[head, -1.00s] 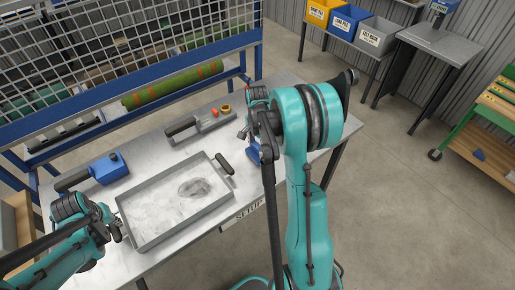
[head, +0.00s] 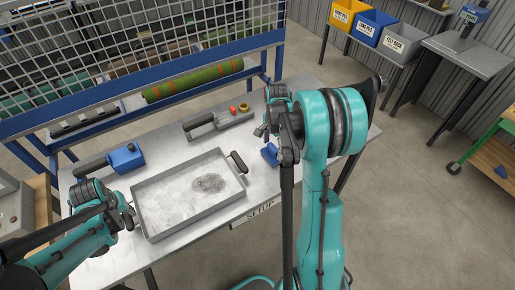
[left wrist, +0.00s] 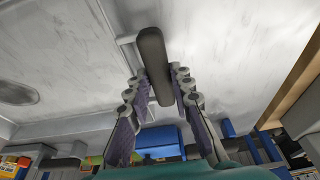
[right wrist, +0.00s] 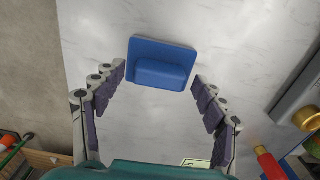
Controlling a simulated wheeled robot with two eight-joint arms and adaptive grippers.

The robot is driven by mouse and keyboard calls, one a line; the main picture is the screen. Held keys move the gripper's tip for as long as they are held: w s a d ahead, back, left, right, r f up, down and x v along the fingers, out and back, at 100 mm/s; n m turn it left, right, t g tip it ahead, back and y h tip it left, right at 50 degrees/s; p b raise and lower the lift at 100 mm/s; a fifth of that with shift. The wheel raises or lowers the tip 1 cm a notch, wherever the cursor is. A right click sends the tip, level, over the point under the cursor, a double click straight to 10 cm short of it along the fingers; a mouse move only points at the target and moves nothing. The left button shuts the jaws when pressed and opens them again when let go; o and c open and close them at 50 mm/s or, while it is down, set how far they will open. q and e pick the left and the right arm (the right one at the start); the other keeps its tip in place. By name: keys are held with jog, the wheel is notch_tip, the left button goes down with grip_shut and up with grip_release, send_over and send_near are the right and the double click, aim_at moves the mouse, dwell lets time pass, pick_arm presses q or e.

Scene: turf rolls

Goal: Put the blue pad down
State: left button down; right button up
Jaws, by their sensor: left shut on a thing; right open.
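The blue pad (head: 270,154) lies on the metal table near its right front part, right of the tray. In the right wrist view the pad (right wrist: 162,64) rests flat, with a raised block on its plate. My right gripper (right wrist: 159,78) is open, its fingers apart on either side of the pad's near side, not closed on it. In the head view my right gripper (head: 266,133) is partly hidden by its arm. My left gripper (left wrist: 160,78) is shut on the dark tray handle (left wrist: 152,50); it also shows at the tray's left side in the head view (head: 129,213).
The shallow metal tray (head: 165,227) with pale powder fills the table's middle. A blue tool (head: 126,158), a metal trowel-like tool (head: 222,121), a red piece (head: 233,109) and a yellow ring (head: 245,107) lie behind it. A green roll (head: 195,81) lies on the rack at the back.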

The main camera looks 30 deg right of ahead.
aim_at(273, 147)
notch_tip(273, 147, up, 10)
jog(key=s+a+r+n+t, duration=0.1)
jog(key=s+a+r+n, duration=0.1)
jog(key=a+r+n, duration=0.3)
jog(key=s+a+f+n+t, duration=0.1)
jog(key=s+a+n+t, duration=0.5)
jog(key=s+a+n, duration=0.7)
jog(key=a, duration=0.4)
jog(key=shift+o, duration=0.4)
